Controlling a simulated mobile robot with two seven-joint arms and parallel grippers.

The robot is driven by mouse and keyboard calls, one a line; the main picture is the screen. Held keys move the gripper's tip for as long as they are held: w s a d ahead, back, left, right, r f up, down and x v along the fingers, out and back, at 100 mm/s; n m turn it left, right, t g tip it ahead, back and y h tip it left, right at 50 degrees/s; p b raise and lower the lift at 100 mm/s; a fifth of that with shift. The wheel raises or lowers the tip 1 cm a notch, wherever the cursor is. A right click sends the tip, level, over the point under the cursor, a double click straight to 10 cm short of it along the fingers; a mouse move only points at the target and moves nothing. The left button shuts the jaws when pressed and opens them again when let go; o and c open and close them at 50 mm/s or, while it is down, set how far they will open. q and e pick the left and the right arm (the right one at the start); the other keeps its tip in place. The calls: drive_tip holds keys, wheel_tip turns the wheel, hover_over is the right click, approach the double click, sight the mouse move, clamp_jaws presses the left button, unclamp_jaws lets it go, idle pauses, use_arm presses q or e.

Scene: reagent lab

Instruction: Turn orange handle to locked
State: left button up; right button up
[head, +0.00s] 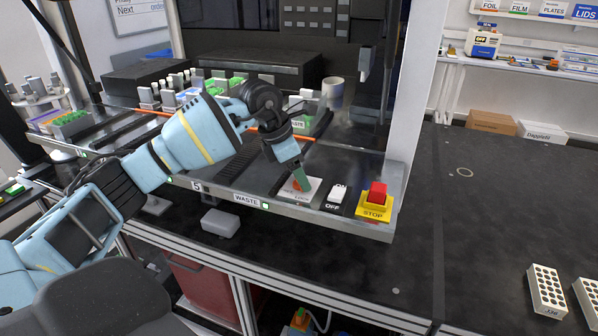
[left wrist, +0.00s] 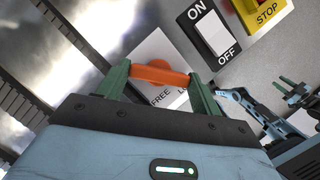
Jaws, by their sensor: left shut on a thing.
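The orange handle (left wrist: 158,74) sits on a white plate (left wrist: 150,50) set in the grey front ledge. The plate reads FREE, and beside it a label starting with L is partly hidden by a finger. My left gripper (left wrist: 160,80) is shut on the handle, one green finger at each end of it. In the head view the left gripper (head: 301,180) points down at the plate (head: 315,187), and only a bit of the orange handle (head: 296,186) shows. My right gripper (left wrist: 293,88) shows small at the right of the left wrist view, its fingers apart and empty.
Right of the plate are a white ON/OFF rocker switch (head: 337,194) and a red STOP button (head: 377,192) on a yellow base. A WASTE label (head: 246,199) is on the ledge front. The dark bench at right is mostly clear, with white racks (head: 546,290) near its front.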

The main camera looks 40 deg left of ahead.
use_arm(q)
drive_tip(key=m, duration=0.2)
drive_tip(key=m+g+h+b, duration=0.1)
drive_tip(key=m, duration=0.1)
drive_tip(key=shift+w+a+f, duration=0.1)
drive_tip(key=shift+w+f, duration=0.05)
drive_tip(key=shift+m+g+b, duration=0.35)
drive_tip(key=shift+m+g, duration=0.45)
drive_tip(key=shift+m, duration=0.8)
use_arm(e)
drive_tip(key=shift+s+a+f, duration=0.1)
drive_tip(key=shift+s+f, duration=0.15)
drive_tip(key=shift+f, duration=0.25)
drive_tip(key=shift+s+a+f, duration=0.1)
drive_tip(key=shift+s+f, duration=0.15)
drive_tip(key=shift+f, duration=0.25)
drive_tip(key=shift+s+d+f, duration=0.1)
use_arm(q)
drive_tip(key=o, duration=1)
use_arm(e)
drive_tip(key=shift+s+f+g, duration=0.1)
drive_tip(key=shift+s+g, duration=0.05)
drive_tip(key=shift+g, duration=0.15)
